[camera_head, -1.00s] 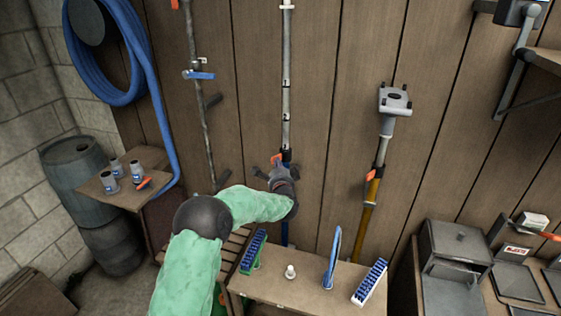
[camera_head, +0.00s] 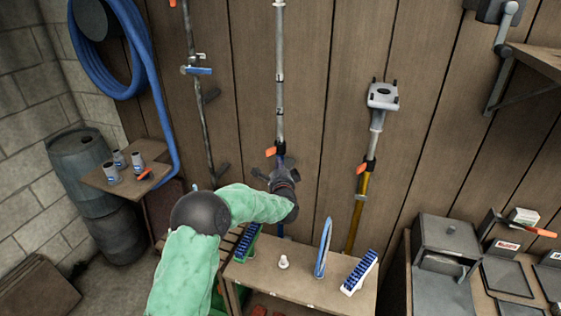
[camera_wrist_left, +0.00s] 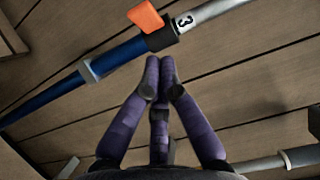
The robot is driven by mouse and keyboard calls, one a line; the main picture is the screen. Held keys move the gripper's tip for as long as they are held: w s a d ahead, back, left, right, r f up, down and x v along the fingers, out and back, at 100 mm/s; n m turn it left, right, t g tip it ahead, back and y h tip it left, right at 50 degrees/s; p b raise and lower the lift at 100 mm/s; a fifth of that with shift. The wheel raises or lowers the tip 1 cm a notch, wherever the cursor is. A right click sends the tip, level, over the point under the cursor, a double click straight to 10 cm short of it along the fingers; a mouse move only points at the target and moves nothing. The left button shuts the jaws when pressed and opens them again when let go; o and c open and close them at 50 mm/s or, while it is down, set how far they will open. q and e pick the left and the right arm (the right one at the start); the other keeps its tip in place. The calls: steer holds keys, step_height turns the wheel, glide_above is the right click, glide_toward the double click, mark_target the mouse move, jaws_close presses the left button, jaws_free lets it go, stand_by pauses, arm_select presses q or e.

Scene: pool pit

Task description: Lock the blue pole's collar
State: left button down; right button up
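The blue pole (camera_head: 281,229) stands upright against the plank wall, its grey upper tube (camera_head: 280,85) above a black collar (camera_head: 281,147). The collar's orange lever (camera_head: 270,152) sticks out to the left of the pole. In the left wrist view the blue tube (camera_wrist_left: 45,97), black collar (camera_wrist_left: 162,39) and orange lever (camera_wrist_left: 146,16) lie beyond the fingertips. My left gripper (camera_head: 266,174) is just below the lever, in front of the blue tube. Its purple fingers (camera_wrist_left: 160,72) come together at the tips with nothing visible between them. Contact with the pole cannot be told. My right gripper is out of view.
A yellow pole (camera_head: 357,210) with an orange lever stands to the right, a grey pole (camera_head: 201,120) to the left. Below is a low bench (camera_head: 300,290) with brushes and a blue loop. A small shelf (camera_head: 125,186) with cups and blue barrels are at left.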

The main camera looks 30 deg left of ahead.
arm_select(q)
steer(key=s+a+v, duration=0.1)
steer(key=v, duration=0.6)
steer(key=shift+s+p, duration=0.2)
steer(key=shift+p, duration=0.15)
